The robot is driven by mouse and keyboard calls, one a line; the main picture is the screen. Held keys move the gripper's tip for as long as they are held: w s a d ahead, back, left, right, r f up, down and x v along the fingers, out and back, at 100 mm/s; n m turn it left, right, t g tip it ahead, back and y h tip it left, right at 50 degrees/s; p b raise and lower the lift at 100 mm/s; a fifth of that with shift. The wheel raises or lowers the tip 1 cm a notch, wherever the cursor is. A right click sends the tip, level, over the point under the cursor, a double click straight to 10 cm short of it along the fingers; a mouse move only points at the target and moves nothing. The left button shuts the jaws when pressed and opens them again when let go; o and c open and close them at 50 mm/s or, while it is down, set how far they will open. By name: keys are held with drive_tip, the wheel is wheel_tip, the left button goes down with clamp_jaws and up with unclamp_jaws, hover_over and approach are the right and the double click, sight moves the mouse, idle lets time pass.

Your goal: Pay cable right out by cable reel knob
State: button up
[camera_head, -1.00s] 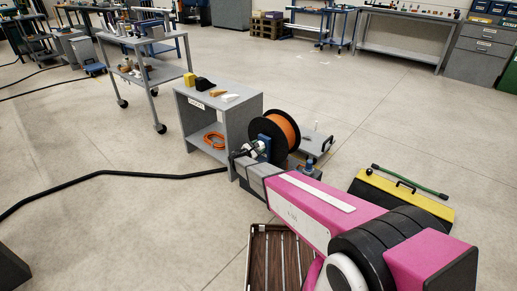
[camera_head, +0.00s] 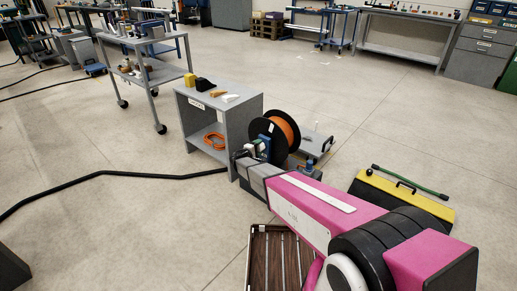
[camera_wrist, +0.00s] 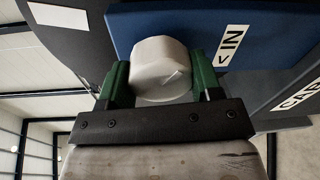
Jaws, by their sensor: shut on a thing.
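The cable reel (camera_head: 283,138) has black side discs and is wound with orange cable; it stands beside the grey cabinet. In the wrist view, its dark disc (camera_wrist: 75,45) carries a white label. A pale, faceted knob (camera_wrist: 160,68) sits in front of a blue panel (camera_wrist: 200,25) marked "IN" with an arrow. My gripper (camera_wrist: 159,80) has its green fingers shut on the knob, one on each side. In the head view, my gripper (camera_head: 254,149) is at the reel's near left side, small and partly hidden by the arm.
A grey cabinet (camera_head: 237,120) stands left of the reel, with an orange cable coil (camera_head: 215,140) on its shelf. A grey cart (camera_head: 183,72) is behind it. A yellow-edged case (camera_head: 412,195) lies at right, and a slatted tray (camera_head: 257,270) in front. A black cable (camera_head: 120,174) crosses the floor.

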drive_tip(key=m, duration=0.7)
drive_tip(key=shift+s+t, duration=0.1)
drive_tip(key=shift+t, duration=0.2)
drive_tip(key=m, duration=0.3)
drive_tip(key=shift+m, duration=0.4)
drive_tip(key=m, duration=0.3)
drive_tip(key=shift+d+m, duration=0.1)
drive_tip(key=shift+m, duration=0.2)
drive_tip(key=m, duration=0.3)
drive_tip(key=shift+m, duration=0.3)
drive_tip(key=m, duration=0.3)
drive_tip(key=shift+m+t, duration=0.3)
drive_tip(key=shift+m, duration=0.1)
drive_tip(key=m+h, duration=0.1)
drive_tip(key=m, duration=0.6)
drive_tip(key=shift+d, duration=0.1)
drive_tip(key=shift+s, duration=0.1)
drive_tip(key=o, duration=0.9)
